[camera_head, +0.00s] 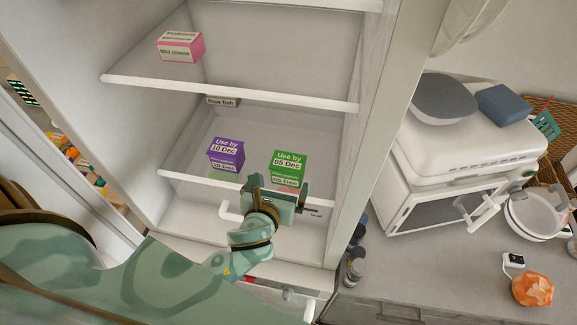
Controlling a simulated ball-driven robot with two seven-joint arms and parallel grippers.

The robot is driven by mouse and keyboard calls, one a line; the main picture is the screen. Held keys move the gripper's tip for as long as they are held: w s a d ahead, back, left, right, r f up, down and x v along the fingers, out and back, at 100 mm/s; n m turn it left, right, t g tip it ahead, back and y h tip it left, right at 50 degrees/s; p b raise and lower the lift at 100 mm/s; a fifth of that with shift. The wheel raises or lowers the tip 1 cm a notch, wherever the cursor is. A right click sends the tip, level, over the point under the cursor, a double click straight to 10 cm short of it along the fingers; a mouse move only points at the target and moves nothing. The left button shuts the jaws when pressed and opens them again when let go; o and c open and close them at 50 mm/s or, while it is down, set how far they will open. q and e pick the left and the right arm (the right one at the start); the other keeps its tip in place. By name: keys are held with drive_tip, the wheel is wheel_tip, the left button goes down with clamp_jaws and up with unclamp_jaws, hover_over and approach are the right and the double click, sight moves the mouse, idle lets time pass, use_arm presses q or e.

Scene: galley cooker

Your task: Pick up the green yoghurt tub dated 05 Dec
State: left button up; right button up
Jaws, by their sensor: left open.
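The green yoghurt tub (288,167) stands on a fridge shelf, and its label reads "Use by 05 Dec". A purple tub (226,154) labelled "Use by 10 Dec" stands to its left on the same shelf. My left gripper (279,191) is open just in front of and below the green tub. The gripper's body covers the tub's lower front edge. I cannot tell whether the fingers touch the tub. My right gripper is not in view.
A pink box (180,46) sits on the upper shelf (230,92). The fridge's side wall (352,150) is close to the right of my left gripper. A counter (430,262) with a white cooker (460,140) and a pot (535,214) stands further right.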

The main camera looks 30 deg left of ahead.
sight(284, 173)
use_arm(q)
drive_tip(key=x, duration=0.5)
drive_tip(key=shift+w+a+f, duration=0.1)
drive_tip(key=shift+w+f, duration=0.05)
drive_tip(key=shift+w, duration=0.15)
drive_tip(key=x, duration=0.5)
drive_tip(key=shift+w, duration=0.45)
drive_tip(key=c, duration=1.2)
drive_tip(key=shift+o, duration=0.2)
drive_tip(key=shift+a, duration=0.1)
